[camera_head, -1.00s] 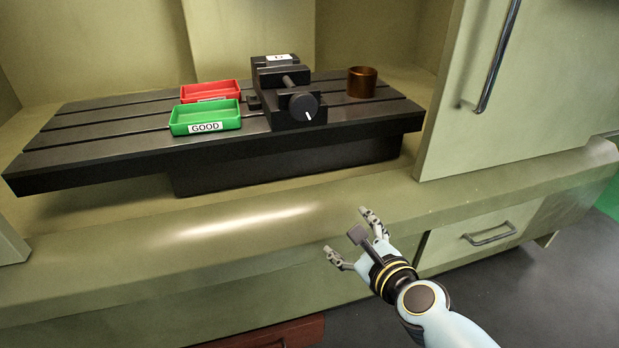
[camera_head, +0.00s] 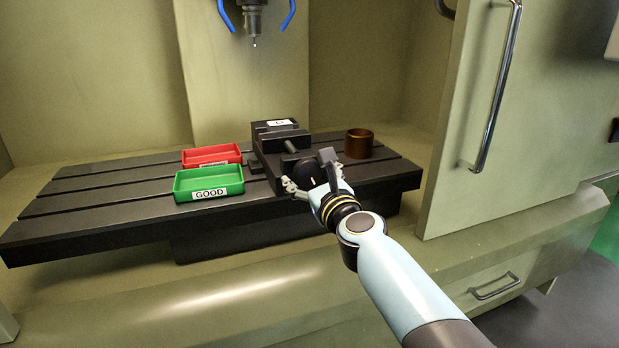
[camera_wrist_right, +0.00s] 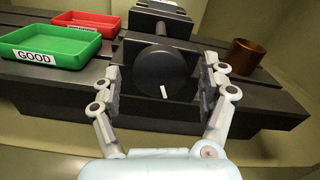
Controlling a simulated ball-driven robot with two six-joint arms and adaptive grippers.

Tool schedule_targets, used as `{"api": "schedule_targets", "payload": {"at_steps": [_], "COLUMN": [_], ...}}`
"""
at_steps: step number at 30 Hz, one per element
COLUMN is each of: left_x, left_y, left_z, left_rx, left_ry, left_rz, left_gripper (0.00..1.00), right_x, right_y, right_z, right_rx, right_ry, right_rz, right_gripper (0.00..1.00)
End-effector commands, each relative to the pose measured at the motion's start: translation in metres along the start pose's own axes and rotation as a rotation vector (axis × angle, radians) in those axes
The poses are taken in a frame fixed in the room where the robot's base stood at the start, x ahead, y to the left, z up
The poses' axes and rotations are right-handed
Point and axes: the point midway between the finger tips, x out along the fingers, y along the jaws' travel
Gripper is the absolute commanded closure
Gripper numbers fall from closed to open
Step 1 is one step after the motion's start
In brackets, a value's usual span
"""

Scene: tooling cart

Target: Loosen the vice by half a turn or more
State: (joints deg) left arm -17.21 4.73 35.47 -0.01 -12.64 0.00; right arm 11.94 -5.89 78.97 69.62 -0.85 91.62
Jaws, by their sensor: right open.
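The black vice (camera_head: 271,133) stands on the slotted machine table, with its screw and round black knob (camera_head: 308,174) facing me. In the right wrist view the knob (camera_wrist_right: 162,76) shows a white mark near its lower edge, tilted slightly off vertical. My right gripper (camera_head: 307,188) is open at the front of the vice. In the right wrist view its fingers (camera_wrist_right: 160,95) stand one on each side of the knob, with visible gaps between them and the knob. In the head view my gripper partly hides the knob. My left gripper is not in view.
A green tray labelled GOOD (camera_head: 208,194) and a red tray (camera_head: 212,148) sit left of the vice on the black table (camera_head: 100,208). A copper-brown cylinder (camera_head: 359,143) stands to its right. A spindle (camera_head: 252,22) with blue hoses hangs above. The cabinet door (camera_head: 540,110) is at the right.

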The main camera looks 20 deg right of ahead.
Motion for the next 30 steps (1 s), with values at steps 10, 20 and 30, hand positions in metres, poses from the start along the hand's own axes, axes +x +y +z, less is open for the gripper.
{"api": "schedule_targets", "payload": {"at_steps": [10,20,30], "left_x": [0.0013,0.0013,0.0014], "left_y": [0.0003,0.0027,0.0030], "left_z": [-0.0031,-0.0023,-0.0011], "left_rx": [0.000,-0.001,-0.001], "left_ry": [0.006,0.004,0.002], "left_rz": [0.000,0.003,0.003], "left_gripper": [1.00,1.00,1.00], "right_x": [0.0067,0.0064,0.0063], "right_y": [-0.0001,0.0000,0.0001], "right_z": [0.0003,0.0002,0.0001], "right_rx": [-0.001,-0.001,-0.016], "right_ry": [0.000,0.000,0.000], "right_rz": [0.000,0.000,0.000], "right_gripper": [0.22,0.63,0.79]}}
